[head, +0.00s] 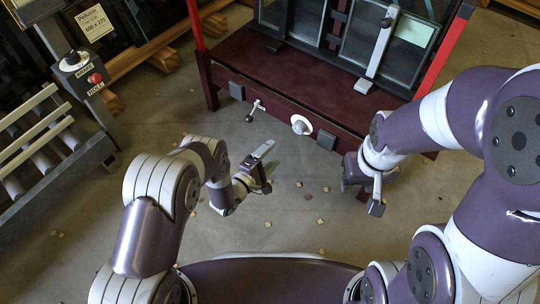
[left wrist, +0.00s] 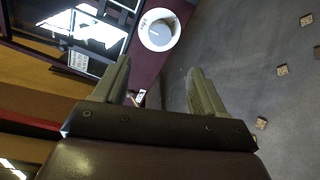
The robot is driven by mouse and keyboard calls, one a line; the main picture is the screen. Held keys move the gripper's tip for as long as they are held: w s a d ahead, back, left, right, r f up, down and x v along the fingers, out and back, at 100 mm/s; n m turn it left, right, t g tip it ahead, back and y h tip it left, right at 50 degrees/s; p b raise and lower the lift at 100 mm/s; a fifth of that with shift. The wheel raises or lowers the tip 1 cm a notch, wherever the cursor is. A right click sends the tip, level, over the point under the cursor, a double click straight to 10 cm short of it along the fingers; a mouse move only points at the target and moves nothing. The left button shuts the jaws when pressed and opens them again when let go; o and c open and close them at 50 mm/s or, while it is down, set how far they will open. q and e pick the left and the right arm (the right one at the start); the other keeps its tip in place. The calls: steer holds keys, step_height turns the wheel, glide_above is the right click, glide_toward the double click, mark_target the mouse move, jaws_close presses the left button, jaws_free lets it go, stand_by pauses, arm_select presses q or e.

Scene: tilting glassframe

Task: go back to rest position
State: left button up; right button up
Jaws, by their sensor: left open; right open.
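My left gripper (head: 262,170) is in the middle of the head view, over the floor in front of the dark red frame stand (head: 300,95). In the left wrist view its two fingers (left wrist: 158,85) are apart with nothing between them. My right gripper (head: 370,195) is at the right of the head view, close to the stand's front edge. It looks empty, and its fingers are partly hidden by its own wrist. Both grippers are apart from the lever (head: 254,110) and the white round knob (head: 300,124) on the stand's front. The knob also shows in the left wrist view (left wrist: 158,30).
Glass panes in dark frames (head: 385,40) stand on the stand between red posts (head: 444,50). A roller conveyor (head: 40,150) and a control box (head: 82,72) with a red button are at the left. Small wooden chips (head: 307,196) lie on the otherwise open floor.

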stand_by(0.3)
arm_select(q)
steer(key=s+a+f+m+g+y+p, duration=0.1)
steer(key=s+a+f+m+g+y, duration=0.5)
steer(key=f+m, duration=0.25)
steer(key=s+a+r+m+g+y+p, duration=0.2)
steer(key=s+a+r+g+p, duration=0.3)
steer(key=r, duration=0.7)
steer(key=s+a+r+m+g+y+p, duration=0.1)
steer(key=s+a+r+m, duration=0.1)
steer(key=s+r, duration=0.65)
steer(key=s+a+r+m+g+y+p, duration=0.2)
steer(key=s+a+r+g+p, duration=0.15)
steer(key=r, duration=1.15)
step_height(320, 180, up, 47)
steer(key=w+a+t+p, duration=0.1)
steer(key=t+p, duration=0.2)
steer(key=p, duration=3.6)
steer(key=shift+a+f+n, duration=0.2)
steer(key=shift+a+n, duration=0.1)
steer(key=shift+n, duration=0.05)
